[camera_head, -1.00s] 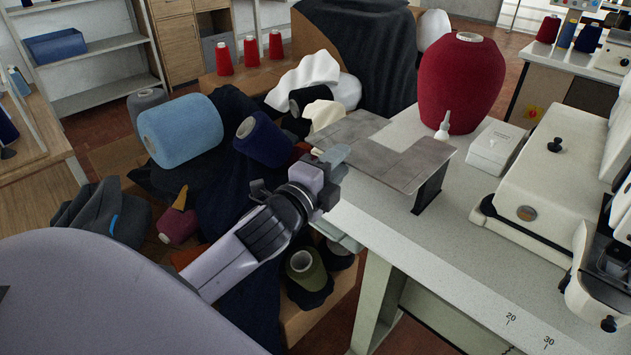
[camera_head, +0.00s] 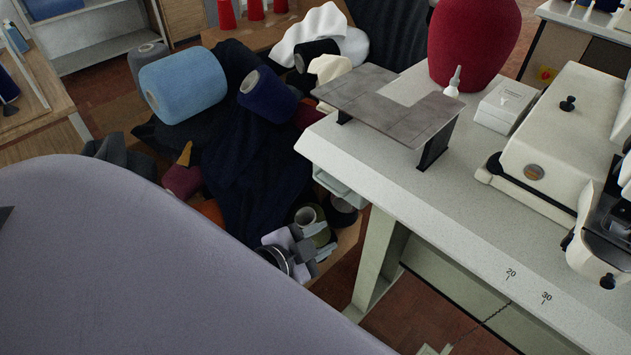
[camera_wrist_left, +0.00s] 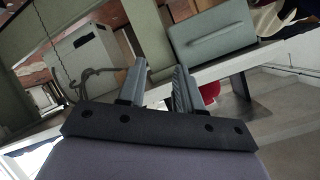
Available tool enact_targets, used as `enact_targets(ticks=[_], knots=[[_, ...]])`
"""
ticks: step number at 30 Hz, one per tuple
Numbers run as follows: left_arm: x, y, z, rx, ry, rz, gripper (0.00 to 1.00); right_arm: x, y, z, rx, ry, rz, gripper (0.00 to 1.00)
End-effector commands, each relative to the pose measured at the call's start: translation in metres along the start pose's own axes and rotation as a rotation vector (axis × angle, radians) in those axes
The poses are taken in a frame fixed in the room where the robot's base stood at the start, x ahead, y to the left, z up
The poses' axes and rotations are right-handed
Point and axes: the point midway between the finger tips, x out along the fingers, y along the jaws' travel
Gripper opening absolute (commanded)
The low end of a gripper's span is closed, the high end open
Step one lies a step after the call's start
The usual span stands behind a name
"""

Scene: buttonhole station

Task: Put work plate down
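The work plate (camera_head: 385,97) is a flat grey metal plate with a notch in its back edge. It stands level on black legs on the pale table (camera_head: 450,222), near its left end, and no gripper touches it. My left gripper (camera_head: 322,243) is off the table's left edge, below the level of the top and apart from the plate. In the left wrist view its two fingers (camera_wrist_left: 158,88) are spread with nothing between them. My right gripper is in neither view.
A cream sewing machine (camera_head: 560,140) is to the right. Yarn cones and dark cloth (camera_head: 235,165) fill the space left of the table. The front tabletop is clear.

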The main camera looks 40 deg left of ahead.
Motion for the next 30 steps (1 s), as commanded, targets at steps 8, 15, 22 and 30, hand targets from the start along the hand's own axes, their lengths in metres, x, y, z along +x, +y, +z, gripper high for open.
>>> enact_targets(ticks=[8, 15, 22, 30], knots=[[-0.02, 0.099, 0.055, -0.582, -0.166, 0.174, 0.35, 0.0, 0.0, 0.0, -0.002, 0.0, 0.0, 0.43], [-0.022, 0.104, 0.057, -0.615, -0.175, 0.18, 0.35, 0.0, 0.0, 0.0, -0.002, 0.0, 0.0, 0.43], [-0.029, 0.093, 0.045, -0.608, -0.175, 0.176, 0.35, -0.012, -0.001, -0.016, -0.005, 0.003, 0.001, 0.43], [-0.055, 0.062, 0.012, -0.593, -0.175, 0.16, 0.35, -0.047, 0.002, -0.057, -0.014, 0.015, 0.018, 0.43]])
